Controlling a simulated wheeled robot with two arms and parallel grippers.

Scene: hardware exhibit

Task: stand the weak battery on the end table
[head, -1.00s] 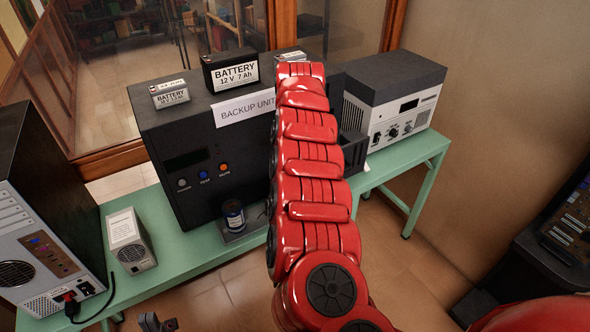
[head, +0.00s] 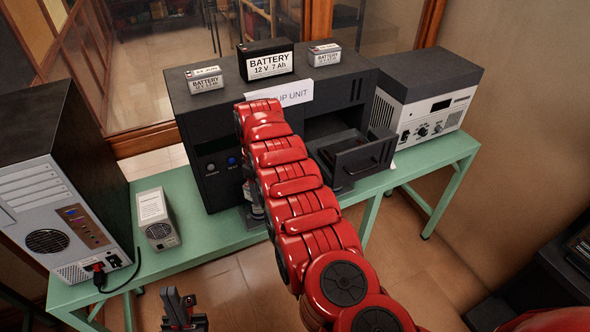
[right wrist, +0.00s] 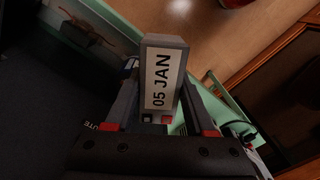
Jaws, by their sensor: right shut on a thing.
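My right gripper (right wrist: 160,112) is shut on a grey battery (right wrist: 163,75) with a white "05 JAN" label, in the right wrist view. In the head view my red right arm hides that gripper and battery, in front of the backup unit. Three other batteries stand on the black unit: a small grey one (head: 207,81), a black 12 V 7 Ah one (head: 266,61) and another grey one (head: 324,54). My left gripper (head: 182,300) is open and empty at the bottom of the head view. I cannot tell which surface is the end table.
The black backup unit (head: 190,125) has an open drawer (head: 362,163) at its front right. It stands on a green bench (head: 226,238), with a computer tower (head: 70,190) and small white box (head: 156,219) at left. A grey-white device (head: 424,98) stands at right.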

